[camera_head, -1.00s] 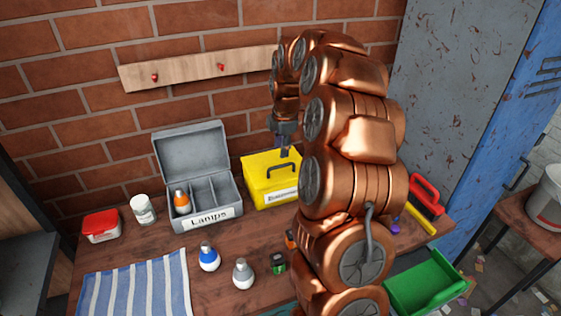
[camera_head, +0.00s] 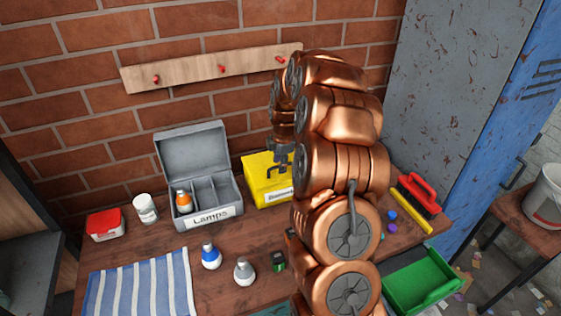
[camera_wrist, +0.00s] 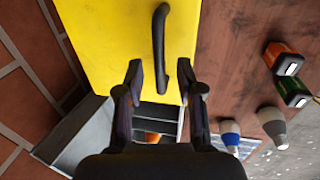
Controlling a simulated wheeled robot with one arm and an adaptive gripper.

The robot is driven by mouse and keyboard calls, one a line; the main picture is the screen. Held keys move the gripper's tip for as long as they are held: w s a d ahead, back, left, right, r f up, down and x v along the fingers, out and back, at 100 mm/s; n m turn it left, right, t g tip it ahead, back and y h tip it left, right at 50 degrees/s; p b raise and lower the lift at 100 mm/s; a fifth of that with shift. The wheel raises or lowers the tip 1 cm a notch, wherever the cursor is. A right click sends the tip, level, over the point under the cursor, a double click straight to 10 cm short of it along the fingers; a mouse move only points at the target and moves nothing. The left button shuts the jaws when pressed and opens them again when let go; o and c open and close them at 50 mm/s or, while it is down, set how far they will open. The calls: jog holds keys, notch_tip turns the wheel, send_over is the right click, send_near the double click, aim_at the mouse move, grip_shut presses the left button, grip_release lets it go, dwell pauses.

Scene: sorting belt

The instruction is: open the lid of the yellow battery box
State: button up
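The yellow battery box (camera_head: 258,186) stands at the back of the bench, right of the grey lamp box, with its lid down. A dark handle shows on top of it, and in the wrist view the black handle (camera_wrist: 160,45) runs along the yellow lid (camera_wrist: 105,42). My gripper (camera_head: 280,162) is above the box lid, close to the handle. In the wrist view my gripper (camera_wrist: 160,75) is open, its two fingers apart on either side of the handle's near end. Nothing is held. My arm hides the box's right side in the head view.
The grey lamp box (camera_head: 222,213) stands open with an orange bulb (camera_head: 184,201) inside. A blue bulb (camera_head: 211,256), a grey bulb (camera_head: 244,271) and a green battery (camera_head: 278,261) stand in front. A green tray (camera_head: 425,285) is at the right, and a striped cloth (camera_head: 140,290) lies at the left.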

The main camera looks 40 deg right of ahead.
grip_shut()
dwell(0.4)
jog(key=shift+d, duration=0.1)
